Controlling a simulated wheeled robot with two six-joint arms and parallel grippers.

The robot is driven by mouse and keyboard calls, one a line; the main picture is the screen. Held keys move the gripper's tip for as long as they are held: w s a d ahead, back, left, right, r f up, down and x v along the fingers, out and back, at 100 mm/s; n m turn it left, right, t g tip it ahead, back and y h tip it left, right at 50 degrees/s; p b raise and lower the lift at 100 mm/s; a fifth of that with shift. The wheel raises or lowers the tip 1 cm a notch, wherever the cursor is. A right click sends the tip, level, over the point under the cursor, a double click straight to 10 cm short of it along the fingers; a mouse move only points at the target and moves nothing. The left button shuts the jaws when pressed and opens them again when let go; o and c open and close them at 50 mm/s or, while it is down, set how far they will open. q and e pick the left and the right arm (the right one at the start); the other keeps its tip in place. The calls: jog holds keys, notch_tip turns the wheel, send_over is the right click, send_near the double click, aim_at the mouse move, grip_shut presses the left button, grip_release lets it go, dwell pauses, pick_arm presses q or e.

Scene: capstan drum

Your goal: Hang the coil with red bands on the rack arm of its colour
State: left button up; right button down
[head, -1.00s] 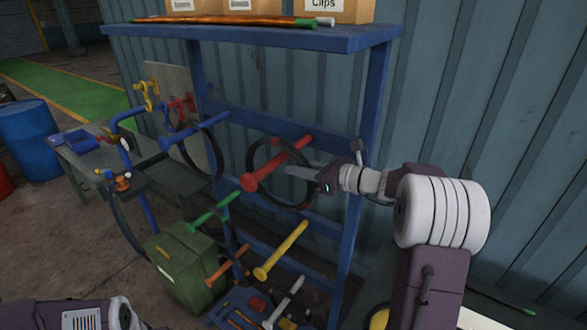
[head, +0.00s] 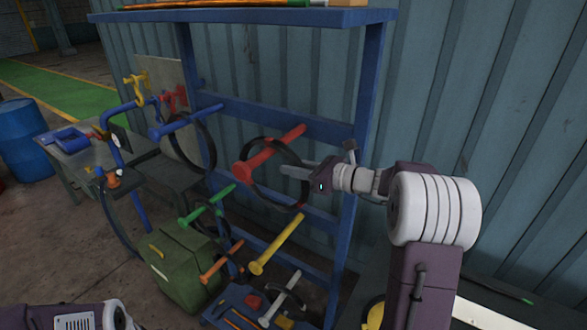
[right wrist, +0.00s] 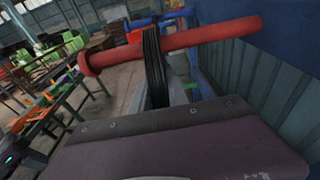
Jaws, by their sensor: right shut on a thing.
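The coil with red bands (head: 267,203) is a black ring around the red rack arm (head: 262,160) in the head view, and the arm's flanged tip stands out in front of it. In the right wrist view the coil (right wrist: 155,65) shows nearly edge-on, its top above the red arm (right wrist: 222,33). My right gripper (head: 292,172) is shut on the coil's right side; the fingertips are partly hidden. My left arm shows only at the lower left corner, with its gripper out of view.
The blue rack also has a blue arm (head: 187,121) with a black coil hanging by it, and green (head: 208,204), yellow (head: 277,243) and orange (head: 222,263) arms lower down. A green case (head: 182,272) stands on the floor. The corrugated wall is close behind the rack.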

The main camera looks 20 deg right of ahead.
jog(key=c, duration=1.2)
grip_release()
jog(key=shift+f, duration=0.1)
jog(key=b+v, duration=0.3)
jog(key=v, duration=0.6)
